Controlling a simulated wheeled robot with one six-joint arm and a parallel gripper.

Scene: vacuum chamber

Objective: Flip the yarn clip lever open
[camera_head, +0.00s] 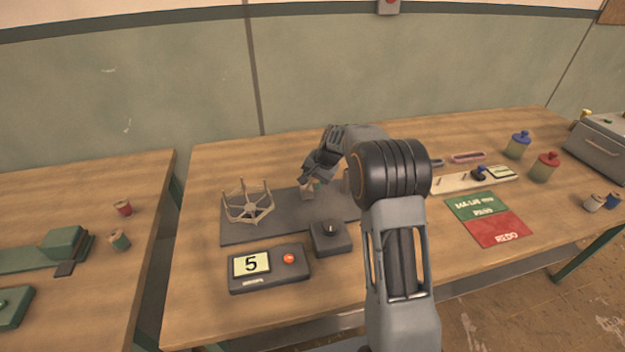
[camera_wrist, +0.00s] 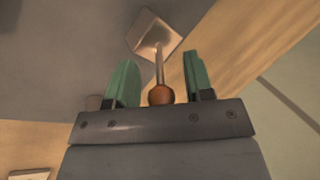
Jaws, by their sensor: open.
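The yarn clip lever shows in the wrist view as a thin metal rod (camera_wrist: 159,65) with a brown ball knob (camera_wrist: 161,94) at its near end. The rod runs to a square metal plate (camera_wrist: 154,33) on a grey surface. My gripper (camera_wrist: 160,62) is open, with one green finger on each side of the lever. Gaps show between the knob and both fingers. In the head view my gripper (camera_head: 310,180) is low over the dark grey base board (camera_head: 285,222), right of the spoked yarn winder (camera_head: 248,203). The clip is mostly hidden there.
A box with a "5" display (camera_head: 268,268) and a small knob box (camera_head: 330,237) stand in front of the board. A green and red mat (camera_head: 488,219), a pale tray (camera_head: 450,184) and jars (camera_head: 545,167) are to the right. The table's front middle is partly hidden by my arm.

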